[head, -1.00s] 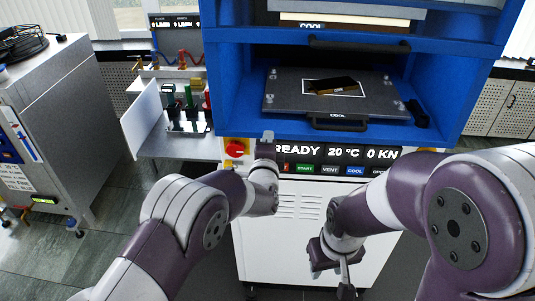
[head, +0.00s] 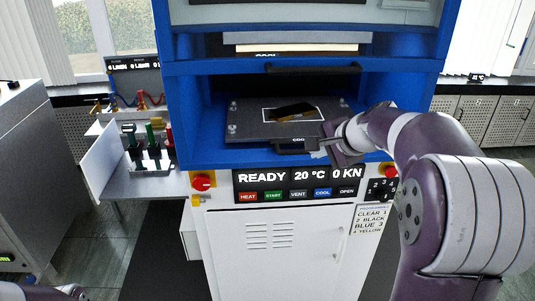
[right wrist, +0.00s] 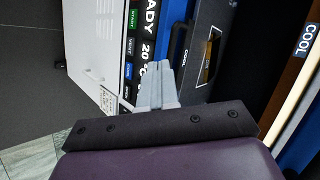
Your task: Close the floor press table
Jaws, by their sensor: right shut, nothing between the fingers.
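The lower press table (head: 245,122) is a dark plate with bolted corners in the lower opening of the blue press. A dark and gold piece (head: 293,111) lies inside its white outline. The black front handle (head: 289,148) is partly hidden by my right gripper (head: 316,150), which is shut and empty at the handle's right end. In the right wrist view the shut fingers (right wrist: 157,86) point at the table's front, close to the handle (right wrist: 178,45); I cannot tell whether they touch. My left gripper is out of view.
An upper level with its own dark handle (head: 313,68) sits above the table. Below is the control panel (head: 297,183) with red knobs (head: 202,183) at its sides. A side bench (head: 152,184) with coloured levers stands left. Floor in front is clear.

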